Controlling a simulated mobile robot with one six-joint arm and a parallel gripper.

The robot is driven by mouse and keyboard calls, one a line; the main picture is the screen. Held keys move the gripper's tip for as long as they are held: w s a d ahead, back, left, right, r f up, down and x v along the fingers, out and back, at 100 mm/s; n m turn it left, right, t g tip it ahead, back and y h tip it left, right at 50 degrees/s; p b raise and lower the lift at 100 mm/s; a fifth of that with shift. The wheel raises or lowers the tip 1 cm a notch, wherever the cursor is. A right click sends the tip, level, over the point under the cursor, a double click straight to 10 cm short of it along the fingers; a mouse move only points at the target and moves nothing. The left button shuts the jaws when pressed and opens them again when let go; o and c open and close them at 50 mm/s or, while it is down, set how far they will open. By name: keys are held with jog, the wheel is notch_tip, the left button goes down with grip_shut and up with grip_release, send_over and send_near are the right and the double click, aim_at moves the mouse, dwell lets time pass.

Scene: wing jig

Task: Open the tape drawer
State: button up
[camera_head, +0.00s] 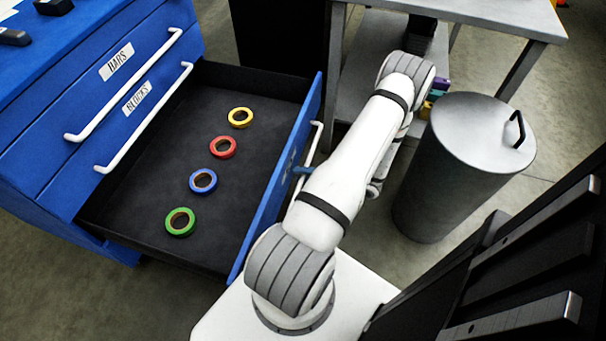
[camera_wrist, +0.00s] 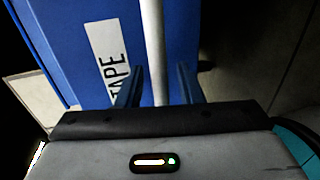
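The tape drawer (camera_head: 270,190) is pulled far out of the blue cabinet. Its dark floor holds a yellow, a red, a blue and a green tape roll. Its white handle (camera_head: 312,148) is on the blue front, partly hidden by my arm. In the wrist view the TAPE label (camera_wrist: 108,55) is beside the handle (camera_wrist: 153,40). My gripper (camera_wrist: 160,72) has its two blue fingers apart, one on each side of the handle bar, with visible gaps between fingers and bar. In the head view a blue finger of my gripper (camera_head: 303,170) shows at the handle.
A grey cylindrical bin (camera_head: 445,185) with a black lid handle stands right of my arm. A grey table (camera_head: 500,18) is behind it. Dark panels (camera_head: 530,260) are at lower right.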

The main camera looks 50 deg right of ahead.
jog(key=p+v, duration=0.1)
jog(key=v, duration=0.6)
jog(key=shift+s, duration=0.2)
jog(key=shift+d, duration=0.1)
jog(key=w+a+r+n+g+y+p, duration=0.1)
jog(key=w+a+r+n+g+p, duration=0.35)
jog(key=r+n, duration=0.5)
jog(key=w+a+r+n+g+y+p, duration=0.1)
jog(key=w+a+r+n+g+p, duration=0.35)
jog(key=r, duration=0.85)
jog(key=w+a+r+n+g+y+p, duration=0.1)
jog(key=w+a+r+n+g+p, duration=0.3)
jog(key=a+r+n, duration=0.5)
jog(key=s+a+r+n+h+p, duration=0.1)
jog(key=a+r+n+h+p, duration=0.1)
jog(key=a+r+n, duration=0.3)
jog(key=s+a+r+n+h+p, duration=0.1)
jog(key=a+r+n+h+p, duration=0.2)
jog(key=r+n, duration=1)
jog(key=s+a+r+n+h+p, duration=0.1)
jog(key=a+r+n+h+p, duration=0.2)
jog(key=a+r+n+p, duration=0.2)
jog(key=a+r+n, duration=0.3)
jog(key=r+n, duration=0.1)
jog(key=r, duration=0.1)
jog(key=shift+s+a+r+t, duration=0.15)
jog(key=shift+a+r+t, duration=0.15)
jog(key=shift+t, duration=0.1)
